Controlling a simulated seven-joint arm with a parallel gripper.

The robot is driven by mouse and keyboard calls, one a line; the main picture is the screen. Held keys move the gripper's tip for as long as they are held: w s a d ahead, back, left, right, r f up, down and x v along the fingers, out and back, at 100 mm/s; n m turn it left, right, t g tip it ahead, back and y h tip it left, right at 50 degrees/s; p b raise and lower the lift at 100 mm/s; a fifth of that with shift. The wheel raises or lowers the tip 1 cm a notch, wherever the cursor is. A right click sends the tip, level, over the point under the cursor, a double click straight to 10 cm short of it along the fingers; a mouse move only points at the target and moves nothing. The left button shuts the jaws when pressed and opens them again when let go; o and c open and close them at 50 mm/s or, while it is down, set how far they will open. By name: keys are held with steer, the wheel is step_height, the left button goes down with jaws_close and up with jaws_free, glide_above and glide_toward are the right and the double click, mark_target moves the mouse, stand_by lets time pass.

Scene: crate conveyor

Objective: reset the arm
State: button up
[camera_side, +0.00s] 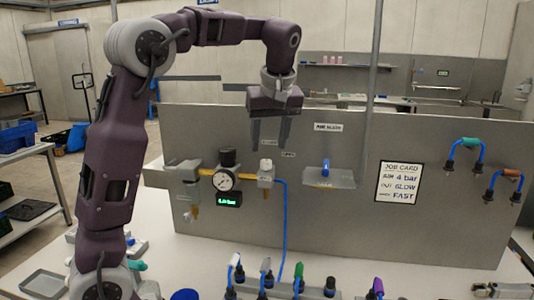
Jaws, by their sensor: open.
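My gripper (269,143) points down at the upper middle of the side view, in front of the grey panel (330,235). Its two fingers are apart with nothing between them. It hangs above the white-topped valve (266,172) on the brass line and touches nothing that I can make out. My arm rises at the left and bends over to the right at the top.
A round gauge (223,180) with a green display (229,199) is on the panel. Several hose fittings (298,277) stand along the front. A blue hose (284,225) runs down the panel.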

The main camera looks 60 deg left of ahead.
steer(key=shift+v, duration=0.9)
steer(key=s+d+f+m+t+h, duration=0.2)
steer(key=s+d+f+m, duration=0.3)
steer(key=s, duration=0.6)
steer(key=s+d+f+m+t+h, duration=0.2)
steer(key=s+d+f+m, duration=0.3)
steer(key=s+d+m, duration=0.4)
steer(key=s+d, duration=0.2)
steer(key=s, duration=0.1)
steer(key=shift+m, duration=0.3)
steer(key=shift+s+r, duration=0.1)
